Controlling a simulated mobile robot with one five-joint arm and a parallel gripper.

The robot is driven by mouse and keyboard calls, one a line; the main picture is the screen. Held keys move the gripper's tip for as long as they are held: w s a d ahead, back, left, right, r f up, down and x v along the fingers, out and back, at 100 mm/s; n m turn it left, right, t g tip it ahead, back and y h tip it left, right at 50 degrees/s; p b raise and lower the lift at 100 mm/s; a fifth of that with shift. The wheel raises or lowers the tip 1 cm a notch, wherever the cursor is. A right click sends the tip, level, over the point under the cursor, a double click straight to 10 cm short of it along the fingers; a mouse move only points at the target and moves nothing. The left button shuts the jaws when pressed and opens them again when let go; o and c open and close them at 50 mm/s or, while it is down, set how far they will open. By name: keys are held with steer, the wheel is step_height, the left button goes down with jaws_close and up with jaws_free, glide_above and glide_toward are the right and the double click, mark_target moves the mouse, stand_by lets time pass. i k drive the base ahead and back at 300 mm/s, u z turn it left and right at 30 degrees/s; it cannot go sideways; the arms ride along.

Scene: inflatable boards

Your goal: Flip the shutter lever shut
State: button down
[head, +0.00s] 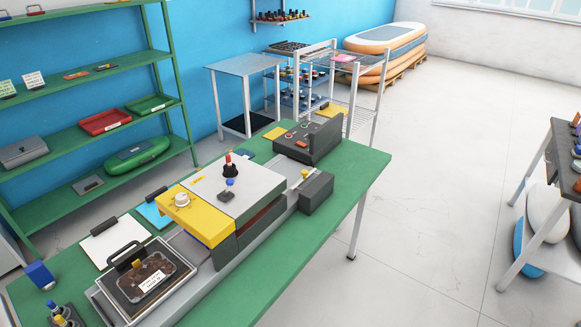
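A machine with a yellow and light grey top (247,186) stands on the green workbench. A short upright lever with a red tip and black base (230,168) stands on its top, near the back. A blue knob (229,182) sits just in front of it, and a white round dial (181,200) is on the yellow part. A small yellow knob (305,174) shows by the dark block at the machine's right end. I cannot tell which of these is the shutter lever, or whether it is open or shut. My gripper is not in view.
The green workbench (345,172) also holds a dark control box (306,141), a clipboard (115,242) and a framed black tray (146,278). Green shelves (75,130) stand behind left. A wire rack (340,92) is behind. The floor to the right (440,180) is clear.

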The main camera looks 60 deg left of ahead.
mark_target(230, 182)
steer(key=u, duration=0.05)
steer(key=i, duration=2.5)
steer(key=u, duration=5)
steer(key=i, duration=1)
steer(key=z, duration=0.05)
